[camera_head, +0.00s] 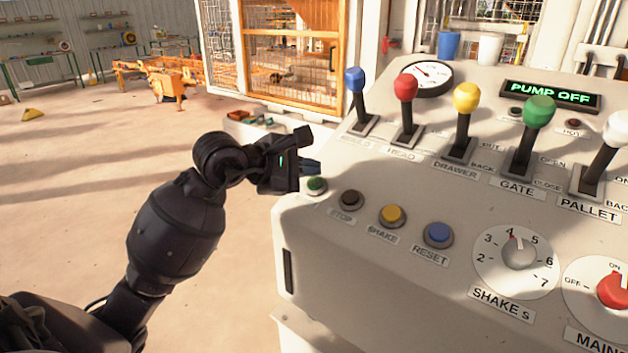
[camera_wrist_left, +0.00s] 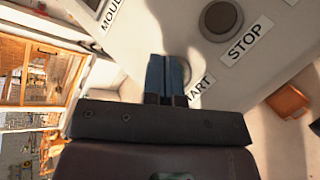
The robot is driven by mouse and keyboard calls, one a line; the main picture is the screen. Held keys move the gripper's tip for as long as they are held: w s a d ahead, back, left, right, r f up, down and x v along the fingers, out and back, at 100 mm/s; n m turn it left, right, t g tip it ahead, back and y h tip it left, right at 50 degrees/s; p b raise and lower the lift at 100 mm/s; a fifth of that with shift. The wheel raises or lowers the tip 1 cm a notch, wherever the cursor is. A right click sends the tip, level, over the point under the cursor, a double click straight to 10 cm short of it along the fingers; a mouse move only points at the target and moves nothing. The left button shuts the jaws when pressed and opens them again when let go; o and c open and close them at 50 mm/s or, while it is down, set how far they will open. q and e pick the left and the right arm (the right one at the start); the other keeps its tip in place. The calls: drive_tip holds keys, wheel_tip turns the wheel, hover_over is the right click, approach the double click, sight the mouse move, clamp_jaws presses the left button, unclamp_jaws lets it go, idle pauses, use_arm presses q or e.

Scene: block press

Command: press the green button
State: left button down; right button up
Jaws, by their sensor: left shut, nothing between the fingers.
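The green button (camera_head: 316,185) sits at the left end of the button row on the sloping control panel (camera_head: 330,260). My left gripper (camera_head: 312,166) is shut and empty, with its blue-grey fingertips just above and behind the green button in the head view. In the left wrist view the shut fingers (camera_wrist_left: 166,78) point at the panel and cover the green button, beside a partly hidden label ending in "ART". I cannot tell whether the fingertips touch the button. My right gripper is in neither view.
The dark STOP button (camera_head: 351,200), yellow SHAKE button (camera_head: 392,215) and blue RESET button (camera_head: 438,234) run rightward. Levers with blue (camera_head: 355,79), red (camera_head: 406,87), yellow (camera_head: 467,97), green (camera_head: 539,111) and white knobs stand behind. The display (camera_head: 550,95) reads PUMP OFF.

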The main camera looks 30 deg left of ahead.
use_arm(q)
drive_tip(key=shift+f, duration=0.1)
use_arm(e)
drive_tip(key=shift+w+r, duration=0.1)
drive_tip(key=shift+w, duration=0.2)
use_arm(q)
drive_tip(key=shift+w+f+b, duration=0.2)
drive_tip(key=shift+f+b, duration=0.15)
drive_tip(key=shift+b, duration=0.1)
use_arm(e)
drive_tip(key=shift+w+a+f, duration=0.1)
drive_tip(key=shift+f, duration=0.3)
use_arm(q)
drive_tip(key=shift+f, duration=0.1)
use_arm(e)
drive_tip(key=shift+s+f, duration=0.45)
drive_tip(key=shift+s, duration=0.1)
use_arm(q)
drive_tip(key=shift+w, duration=0.1)
